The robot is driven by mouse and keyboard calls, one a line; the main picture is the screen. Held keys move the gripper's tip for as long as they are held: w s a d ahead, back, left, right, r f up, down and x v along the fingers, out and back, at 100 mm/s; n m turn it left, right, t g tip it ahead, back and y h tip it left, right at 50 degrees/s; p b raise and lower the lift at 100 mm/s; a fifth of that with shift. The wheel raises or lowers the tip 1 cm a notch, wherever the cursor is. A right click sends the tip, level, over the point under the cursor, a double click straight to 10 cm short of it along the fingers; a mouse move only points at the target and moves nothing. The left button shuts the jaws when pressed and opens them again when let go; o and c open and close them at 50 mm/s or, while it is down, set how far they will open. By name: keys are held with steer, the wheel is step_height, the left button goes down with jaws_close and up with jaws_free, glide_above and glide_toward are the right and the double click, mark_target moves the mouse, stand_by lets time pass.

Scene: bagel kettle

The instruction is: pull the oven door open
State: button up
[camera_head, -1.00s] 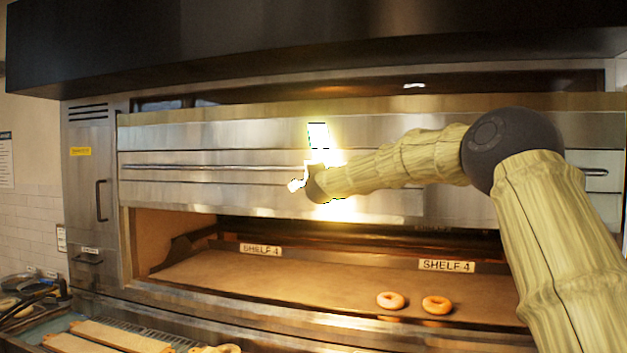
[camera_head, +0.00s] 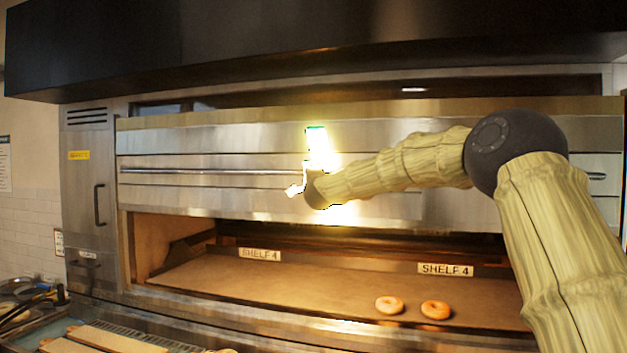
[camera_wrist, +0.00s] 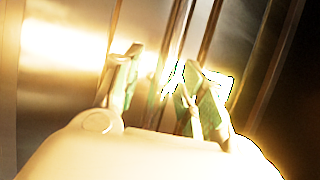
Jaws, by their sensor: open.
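The oven door (camera_head: 230,200) is a wide, brushed-metal panel above the open baking chamber. A long horizontal handle bar (camera_head: 215,171) runs across it. My gripper (camera_head: 297,188) is at the bar near the middle of the door, and a bright glare washes out its outline. In the wrist view my gripper (camera_wrist: 165,85) is open, with a finger on each side. Shiny bars run steeply up the wrist view, and one appears to pass between or just behind the fingers. Glare hides whether the fingers touch the bar.
Two bagels (camera_head: 389,305) lie on the chamber floor (camera_head: 300,285) below the door, near "SHELF 4" labels. A dark hood (camera_head: 300,40) overhangs the top. A side cabinet (camera_head: 92,195) stands left. Boards (camera_head: 110,338) and a cluttered counter are at lower left.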

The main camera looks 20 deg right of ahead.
steer(key=v, duration=1.1)
steer(key=shift+s, duration=0.15)
